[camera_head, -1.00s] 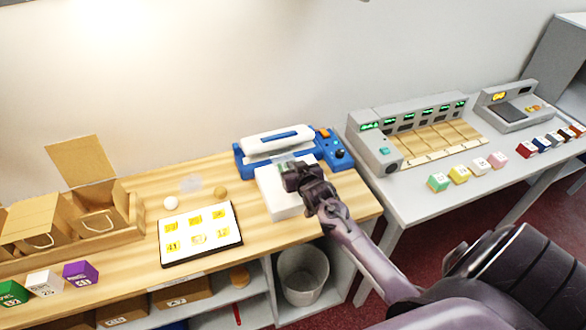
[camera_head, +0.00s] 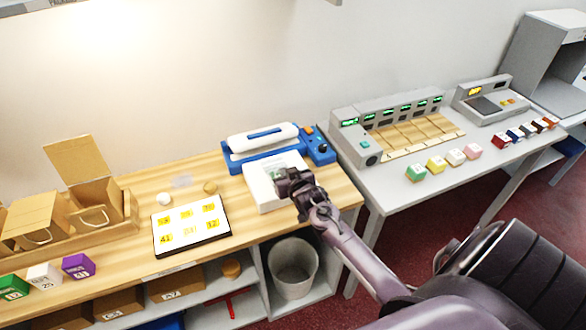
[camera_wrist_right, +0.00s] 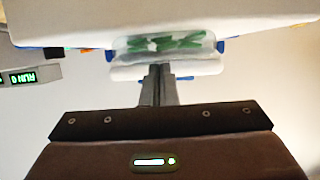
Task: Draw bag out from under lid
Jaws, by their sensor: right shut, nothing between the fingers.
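A clear bag (camera_wrist_right: 165,44) with green pieces inside shows in the right wrist view, lying between the white block and the sealer's white lid. In the head view the white lid (camera_head: 262,136) lies over the blue sealer (camera_head: 238,163). Bits of green show on the white block (camera_head: 268,196) in front of it, partly hidden by my right gripper. My right gripper (camera_head: 281,178) is over the block. In the wrist view its fingers (camera_wrist_right: 158,70) are shut and empty, their tips near the bag's edge. I cannot tell whether they touch it. My left gripper is out of view.
A framed number board (camera_head: 190,228) lies left of the block, with two small round pieces behind it. Open cardboard boxes (camera_head: 95,205) stand farther left. A grey console (camera_head: 358,147) stands on the right table. A bin (camera_head: 293,268) is below the counter.

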